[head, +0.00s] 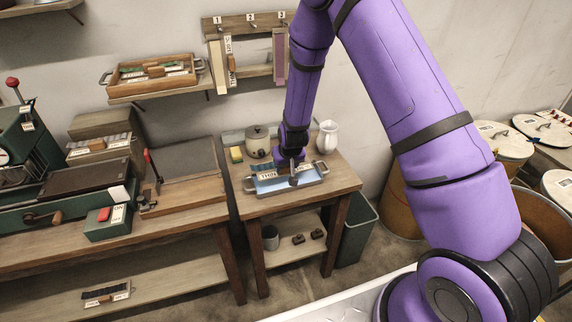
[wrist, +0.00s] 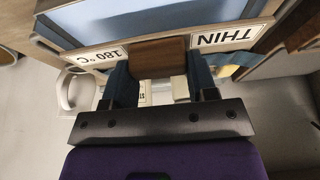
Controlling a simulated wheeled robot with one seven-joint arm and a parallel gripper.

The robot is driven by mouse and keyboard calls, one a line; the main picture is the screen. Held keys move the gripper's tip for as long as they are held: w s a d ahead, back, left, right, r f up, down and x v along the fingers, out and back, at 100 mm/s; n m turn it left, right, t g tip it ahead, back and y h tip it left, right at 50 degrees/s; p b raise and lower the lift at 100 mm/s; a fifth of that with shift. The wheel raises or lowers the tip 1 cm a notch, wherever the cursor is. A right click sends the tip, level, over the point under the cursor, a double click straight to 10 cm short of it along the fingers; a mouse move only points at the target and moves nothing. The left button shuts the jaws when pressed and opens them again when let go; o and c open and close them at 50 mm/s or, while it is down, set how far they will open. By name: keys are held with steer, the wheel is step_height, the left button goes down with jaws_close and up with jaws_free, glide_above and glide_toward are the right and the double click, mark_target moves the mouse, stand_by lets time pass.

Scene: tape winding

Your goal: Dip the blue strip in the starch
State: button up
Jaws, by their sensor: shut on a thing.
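My gripper (head: 294,175) is over the grey metal tray (head: 296,187) on the small wooden table. The tray holds a flat pale-blue surface, and a label reading THIN (wrist: 226,38) shows close by in the wrist view. My gripper (wrist: 160,72) is shut on a brown wooden block (wrist: 160,57), seen between its fingers.
A pot (head: 257,141) and a white jug (head: 327,137) stand behind the tray. A workbench with a green machine (head: 22,150) is on the left. A dark bin (head: 357,228) stands right of the table.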

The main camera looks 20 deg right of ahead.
steer(key=shift+r, duration=2.5)
